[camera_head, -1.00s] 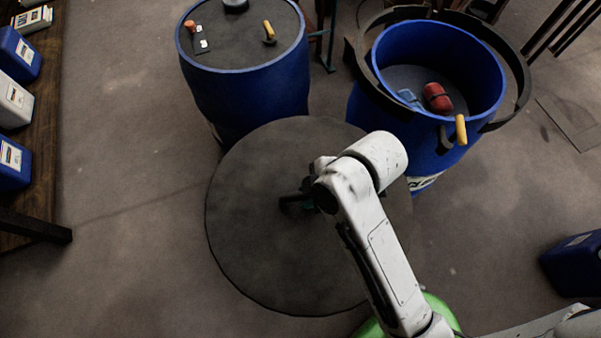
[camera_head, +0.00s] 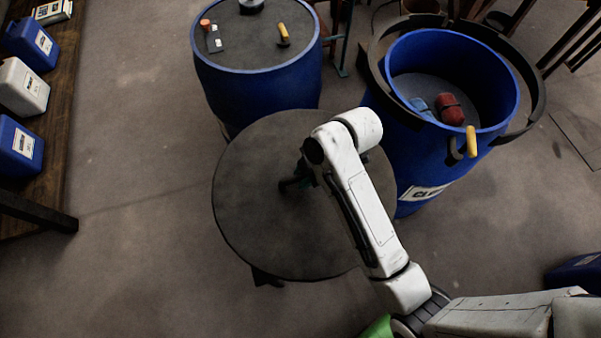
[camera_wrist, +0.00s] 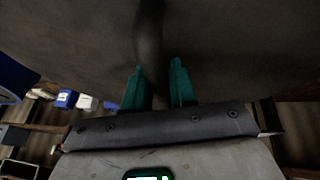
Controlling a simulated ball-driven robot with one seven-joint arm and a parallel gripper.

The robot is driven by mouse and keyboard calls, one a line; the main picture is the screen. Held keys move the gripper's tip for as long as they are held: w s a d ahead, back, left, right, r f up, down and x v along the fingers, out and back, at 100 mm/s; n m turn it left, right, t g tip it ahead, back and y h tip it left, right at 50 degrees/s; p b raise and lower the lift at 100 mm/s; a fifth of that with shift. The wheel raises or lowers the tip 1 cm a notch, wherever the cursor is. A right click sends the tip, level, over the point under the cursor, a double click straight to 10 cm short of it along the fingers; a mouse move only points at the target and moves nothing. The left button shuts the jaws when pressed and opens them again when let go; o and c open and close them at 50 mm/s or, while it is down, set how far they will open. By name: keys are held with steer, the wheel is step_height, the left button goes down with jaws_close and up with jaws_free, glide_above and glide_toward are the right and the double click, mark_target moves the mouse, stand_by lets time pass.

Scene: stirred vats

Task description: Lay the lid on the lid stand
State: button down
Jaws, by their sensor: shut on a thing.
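The lid (camera_head: 255,215) is a large dark round disc, level or nearly so, in front of two blue vats in the head view. My gripper (camera_head: 300,184) is at its middle, largely hidden by my white arm. In the wrist view, the green fingers of my gripper (camera_wrist: 158,85) are shut on the lid's dark curved handle (camera_wrist: 150,40), and the lid's surface (camera_wrist: 75,40) fills the upper picture. A small dark piece (camera_head: 265,278) shows from under the lid's near edge. It may belong to the lid stand, but the lid hides the rest.
An open blue vat (camera_head: 425,160) with a dark collar stands at right, with red and blue things inside and a yellow-handled tool on its rim. A covered blue vat (camera_head: 255,95) stands behind the lid. A bench with jugs (camera_head: 20,145) is at left. Floor between is clear.

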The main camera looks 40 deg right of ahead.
steer(key=w+f, duration=0.2)
steer(key=f, duration=0.1)
steer(key=shift+w+d+f, duration=0.1)
steer(key=shift+w+d, duration=0.3)
steer(key=shift+w+f, duration=0.1)
steer(key=shift+f, duration=1.55)
steer(key=shift+f, duration=0.1)
steer(key=c, duration=0.9)
jaws_free()
